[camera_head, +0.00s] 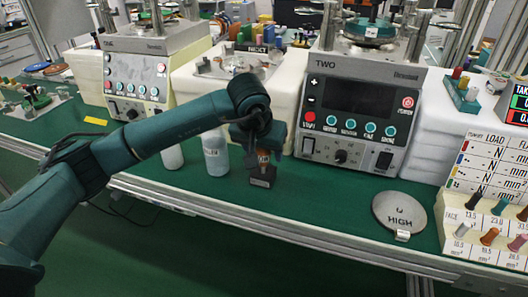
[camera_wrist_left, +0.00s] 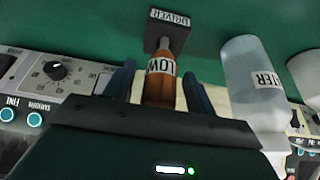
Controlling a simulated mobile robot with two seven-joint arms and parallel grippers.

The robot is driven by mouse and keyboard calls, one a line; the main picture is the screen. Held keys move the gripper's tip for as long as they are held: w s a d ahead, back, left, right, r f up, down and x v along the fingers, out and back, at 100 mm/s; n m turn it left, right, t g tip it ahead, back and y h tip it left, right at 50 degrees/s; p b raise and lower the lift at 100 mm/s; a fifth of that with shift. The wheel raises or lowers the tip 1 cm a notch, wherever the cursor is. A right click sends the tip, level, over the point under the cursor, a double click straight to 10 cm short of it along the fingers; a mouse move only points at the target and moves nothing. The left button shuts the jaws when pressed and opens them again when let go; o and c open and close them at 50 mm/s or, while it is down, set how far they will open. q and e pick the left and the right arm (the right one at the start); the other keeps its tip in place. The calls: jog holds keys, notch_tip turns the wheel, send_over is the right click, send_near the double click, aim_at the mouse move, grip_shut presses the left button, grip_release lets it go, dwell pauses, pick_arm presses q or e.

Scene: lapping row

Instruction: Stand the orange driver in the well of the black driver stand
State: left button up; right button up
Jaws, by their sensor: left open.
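The orange driver (camera_head: 263,157) stands with its shaft end at the black driver stand (camera_head: 262,178) on the green bench top. In the left wrist view the driver (camera_wrist_left: 164,92) has a label reading LOW, and its metal shaft meets the stand (camera_wrist_left: 166,30), which is marked DRIVER. The shaft looks seated in the well, though the well's inside is hidden. My left gripper (camera_head: 262,147) is over the driver from above. Its two fingers (camera_wrist_left: 160,82) are open, one on each side of the handle, with gaps showing. My right gripper is not in view.
Two pale bottles (camera_head: 216,155) (camera_head: 171,155) stand left of the stand. The machine marked TWO (camera_head: 357,115) is close behind to the right. A round metal plate (camera_head: 399,210) marked HIGH lies to the right. The bench's front rail (camera_head: 290,222) is near; bench between stand and plate is clear.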

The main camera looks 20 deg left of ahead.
pick_arm(q)
jog(key=v, duration=1.2)
jog(key=shift+p, duration=0.3)
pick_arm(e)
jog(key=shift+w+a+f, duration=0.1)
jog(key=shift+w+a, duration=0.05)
